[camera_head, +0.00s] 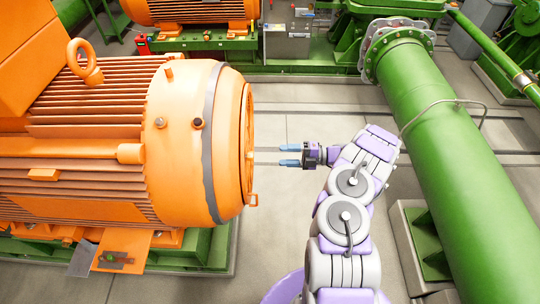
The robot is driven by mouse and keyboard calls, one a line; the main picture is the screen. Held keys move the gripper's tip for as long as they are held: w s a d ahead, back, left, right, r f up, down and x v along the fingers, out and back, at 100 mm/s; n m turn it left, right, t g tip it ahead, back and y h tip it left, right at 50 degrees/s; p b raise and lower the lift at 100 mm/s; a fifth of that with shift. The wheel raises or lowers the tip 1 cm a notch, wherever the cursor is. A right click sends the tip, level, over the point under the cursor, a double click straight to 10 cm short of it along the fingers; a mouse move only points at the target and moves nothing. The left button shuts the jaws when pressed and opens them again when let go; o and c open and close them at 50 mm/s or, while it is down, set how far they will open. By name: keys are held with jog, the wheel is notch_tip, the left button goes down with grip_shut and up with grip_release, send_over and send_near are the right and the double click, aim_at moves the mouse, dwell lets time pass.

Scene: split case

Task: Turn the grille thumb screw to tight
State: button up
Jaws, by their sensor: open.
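A large orange motor (90,140) with ribbed sides fills the left of the view. Its round end cover (205,140) faces right, and the face of that end is seen nearly edge-on. No grille thumb screw can be made out on it. My gripper (290,155) has blue fingers pointing left towards the motor's end face. It is open and empty, with a gap of bare floor between the fingertips and the motor. My arm reaches in from the bottom right.
A thick green pipe (450,150) with a flange runs along the right, close to my arm. A second orange motor (195,10) on a green base and a grey box (288,30) stand at the back. Bare floor (300,215) lies between motor and pipe.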

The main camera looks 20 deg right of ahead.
jog(key=v, duration=0.6)
dwell(0.4)
jog(key=a+r+n+g+b, duration=0.4)
jog(key=a+r+n+g, duration=0.2)
jog(key=a+r+n, duration=0.6)
jog(key=s+a+r+n+g+h+b, duration=0.3)
jog(key=s+a+r+n+g+h, duration=0.15)
jog(key=s+a+n, duration=0.6)
jog(key=s+a+n+h+b, duration=0.25)
jog(key=s+n+h, duration=0.35)
jog(key=s+n, duration=0.5)
jog(key=s+d+f+n+t+h+b, duration=0.1)
jog(key=s+d+f+n+h+b, duration=0.1)
jog(key=s, duration=0.5)
jog(key=s+d+f+n+t+h+b, duration=0.2)
jog(key=s+d+f+n+h, duration=0.1)
jog(key=s+d+n, duration=0.3)
jog(key=shift+s+f+n+h, duration=0.2)
jog(key=shift+s+n+h, duration=0.25)
jog(key=shift+s+h, duration=0.65)
